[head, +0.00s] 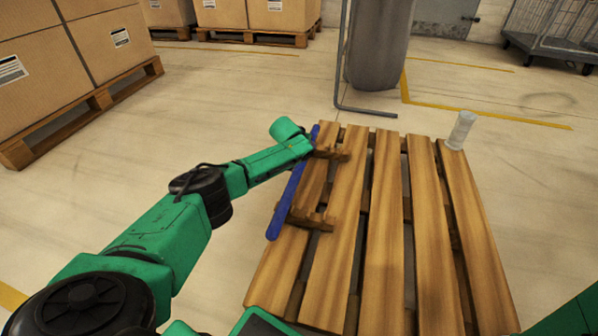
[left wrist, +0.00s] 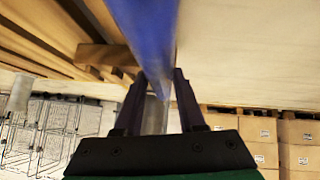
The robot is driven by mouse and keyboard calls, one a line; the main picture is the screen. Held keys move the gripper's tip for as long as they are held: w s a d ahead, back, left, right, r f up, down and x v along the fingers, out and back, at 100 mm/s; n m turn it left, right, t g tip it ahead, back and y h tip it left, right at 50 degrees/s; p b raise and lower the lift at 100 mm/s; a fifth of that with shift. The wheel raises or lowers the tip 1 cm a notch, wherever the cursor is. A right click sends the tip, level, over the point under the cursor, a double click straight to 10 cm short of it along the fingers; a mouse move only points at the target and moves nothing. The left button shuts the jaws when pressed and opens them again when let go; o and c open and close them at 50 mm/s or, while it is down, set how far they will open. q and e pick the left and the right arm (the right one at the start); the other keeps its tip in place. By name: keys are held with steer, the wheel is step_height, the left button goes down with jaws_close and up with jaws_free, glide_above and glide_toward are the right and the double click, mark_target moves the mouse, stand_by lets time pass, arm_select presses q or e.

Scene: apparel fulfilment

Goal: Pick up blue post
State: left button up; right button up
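The blue post (head: 291,192) is a long, thin bar lying along the left edge of the wooden pallet top (head: 383,210). It lies against two small wooden supports (head: 335,154). My left gripper (head: 311,141) is at the post's far end. In the left wrist view, the blue post (left wrist: 146,35) runs from the top down to between the two dark fingers of my left gripper (left wrist: 160,82). The fingers stand apart, one on each side of it; firm contact is not visible. My right gripper is out of view.
A pale cylinder (head: 461,130) stands at the pallet top's far right corner. A grey bin (head: 380,45) and a thin metal frame (head: 341,70) stand behind. Stacked cartons (head: 95,38) on pallets are at the left and back. A wire cart (head: 555,35) is at the far right. The floor left is clear.

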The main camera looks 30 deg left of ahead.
arm_select(q)
jaws_close()
